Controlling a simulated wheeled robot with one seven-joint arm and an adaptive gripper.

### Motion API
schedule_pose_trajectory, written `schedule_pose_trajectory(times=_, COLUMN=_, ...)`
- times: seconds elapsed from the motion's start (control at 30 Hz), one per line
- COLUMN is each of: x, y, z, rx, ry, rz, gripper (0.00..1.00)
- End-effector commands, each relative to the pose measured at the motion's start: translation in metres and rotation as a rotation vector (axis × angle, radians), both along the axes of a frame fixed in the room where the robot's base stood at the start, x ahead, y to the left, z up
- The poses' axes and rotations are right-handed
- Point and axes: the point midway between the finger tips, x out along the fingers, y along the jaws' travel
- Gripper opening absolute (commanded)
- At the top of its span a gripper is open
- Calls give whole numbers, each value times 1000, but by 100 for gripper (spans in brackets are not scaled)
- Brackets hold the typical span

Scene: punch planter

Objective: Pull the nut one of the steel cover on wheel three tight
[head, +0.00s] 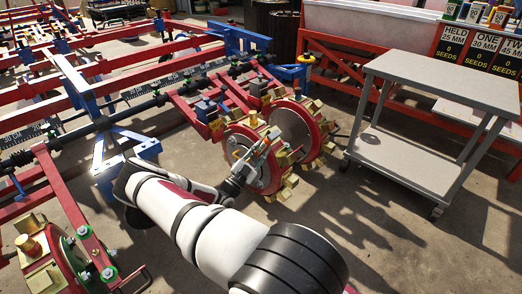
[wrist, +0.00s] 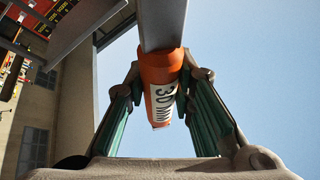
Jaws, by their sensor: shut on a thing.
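My gripper (wrist: 160,88) is shut on an orange grip marked "30 MM" (wrist: 160,70), with a flat grey metal bar (wrist: 163,22) running out from it, like a spanner. In the head view my gripper (head: 240,178) is low in front of a punch wheel (head: 229,131) with a red rim, brass blocks and a grey steel disc. A grey tool end reaches from the gripper across the wheel's face. The nuts on this cover are hidden or too small to tell, so I cannot tell whether the tool touches one.
A second wheel with a grey disc (head: 292,124) stands just behind. The red and blue planter frame (head: 100,125) fills the left. A grey trolley (head: 440,78) stands right, near seed signs (head: 490,50). The floor at lower right (head: 400,245) is clear.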

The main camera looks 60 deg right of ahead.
Motion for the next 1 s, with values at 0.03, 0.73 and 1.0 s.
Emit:
schedule_pose_trajectory(times=0.03, x=0, y=-1, z=1, rx=-2, ry=0, rz=0, gripper=0)
schedule_pose_trajectory(times=0.73, x=-3, y=-16, z=0, rx=-2, ry=0, rz=1, gripper=0)
schedule_pose_trajectory(times=1.0, x=-4, y=-19, z=1, rx=-2, ry=0, rz=0, gripper=0)
